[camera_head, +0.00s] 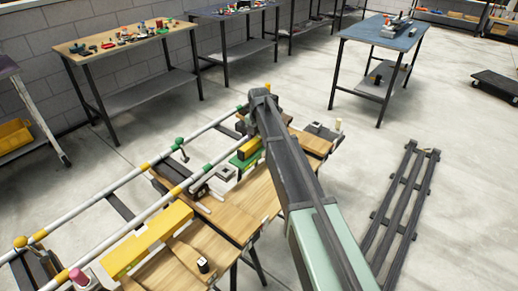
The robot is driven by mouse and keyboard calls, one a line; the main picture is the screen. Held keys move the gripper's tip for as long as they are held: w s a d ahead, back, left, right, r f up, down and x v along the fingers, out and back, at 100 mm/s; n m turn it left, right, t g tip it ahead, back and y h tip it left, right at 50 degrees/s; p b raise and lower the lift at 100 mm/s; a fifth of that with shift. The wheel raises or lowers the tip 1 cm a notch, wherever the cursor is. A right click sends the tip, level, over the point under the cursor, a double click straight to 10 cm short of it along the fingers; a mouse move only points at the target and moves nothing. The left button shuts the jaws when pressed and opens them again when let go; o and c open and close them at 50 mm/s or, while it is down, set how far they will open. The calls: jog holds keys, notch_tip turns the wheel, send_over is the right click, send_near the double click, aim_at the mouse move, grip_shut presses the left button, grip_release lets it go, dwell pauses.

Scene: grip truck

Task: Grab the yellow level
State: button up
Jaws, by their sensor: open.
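A long yellow box-shaped bar (148,240) lies on the wooden bench (205,243) at lower left, beside the white rails. It is the largest yellow piece on the bench and looks like the level, though I see no vials on it. A smaller yellow piece (248,147) sits with a green one farther up the bench, close to the left of my arm. My arm reaches from the lower right up over the bench, its far joint above the bench's back part. I cannot make out my gripper; the arm link hides what lies behind it.
White rails (110,240) with yellow and green bands run along the bench's left. A small black-and-white item (203,265) stands near the front. A dark rack (402,200) lies on the floor at right. Tool tables (120,48) stand behind; the floor between is clear.

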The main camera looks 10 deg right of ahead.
jog(key=shift+r, duration=0.15)
jog(key=c, duration=1.1)
